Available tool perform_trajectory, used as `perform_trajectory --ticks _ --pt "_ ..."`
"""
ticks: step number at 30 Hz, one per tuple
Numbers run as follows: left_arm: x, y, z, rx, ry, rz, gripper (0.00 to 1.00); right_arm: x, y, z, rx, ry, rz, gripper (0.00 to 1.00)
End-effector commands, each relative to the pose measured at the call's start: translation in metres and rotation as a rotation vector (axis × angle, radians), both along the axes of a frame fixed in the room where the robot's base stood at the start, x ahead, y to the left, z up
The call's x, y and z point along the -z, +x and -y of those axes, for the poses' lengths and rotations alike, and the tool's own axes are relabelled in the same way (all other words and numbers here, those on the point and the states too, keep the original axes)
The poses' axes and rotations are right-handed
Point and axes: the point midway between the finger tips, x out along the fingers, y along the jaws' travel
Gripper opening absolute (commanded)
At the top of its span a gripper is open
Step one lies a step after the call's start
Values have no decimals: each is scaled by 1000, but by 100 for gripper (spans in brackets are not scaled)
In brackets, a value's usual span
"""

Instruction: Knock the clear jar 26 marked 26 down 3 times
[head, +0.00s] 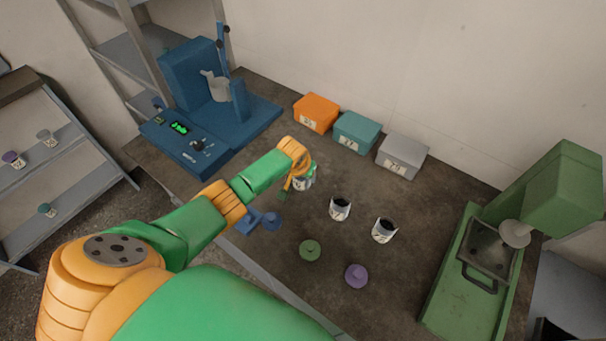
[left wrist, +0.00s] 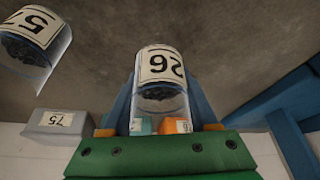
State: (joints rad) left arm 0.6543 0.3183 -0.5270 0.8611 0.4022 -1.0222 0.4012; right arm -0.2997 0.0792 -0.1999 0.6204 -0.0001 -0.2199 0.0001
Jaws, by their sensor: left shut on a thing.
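The clear jar 26 (left wrist: 161,66) has a white label, which reads upside down in the left wrist view, and dark contents. It stands between the blue fingers of my left gripper (left wrist: 163,105), which is shut on it. In the head view the jar (head: 304,184) shows only partly below my left gripper (head: 298,178), over the dark bench. I cannot tell whether its base touches the bench. My right gripper is not in view.
Two other dark-filled jars (head: 340,208) (head: 384,230) stand to the right. Blue (head: 271,221), green (head: 310,250) and purple (head: 356,276) lids lie nearer. Orange (head: 316,112), teal (head: 357,132) and grey (head: 402,155) boxes line the wall. A blue machine (head: 205,100) and green press (head: 470,290) flank them.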

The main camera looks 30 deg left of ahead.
Motion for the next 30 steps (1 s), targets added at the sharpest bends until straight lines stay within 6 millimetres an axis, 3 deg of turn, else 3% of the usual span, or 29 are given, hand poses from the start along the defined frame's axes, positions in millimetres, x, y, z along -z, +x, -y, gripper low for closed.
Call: perform_trajectory --ticks 11,12,15,24,30 --pt "0 2 0 -1 0 5 0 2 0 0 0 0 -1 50" --pt "0 2 0 -1 0 6 70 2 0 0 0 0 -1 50" --pt "0 2 0 -1 0 6 95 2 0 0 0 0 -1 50" --pt "-2 1 0 0 -1 6 95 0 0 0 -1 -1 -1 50" --pt "-33 -9 2 1 0 8 95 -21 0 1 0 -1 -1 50"
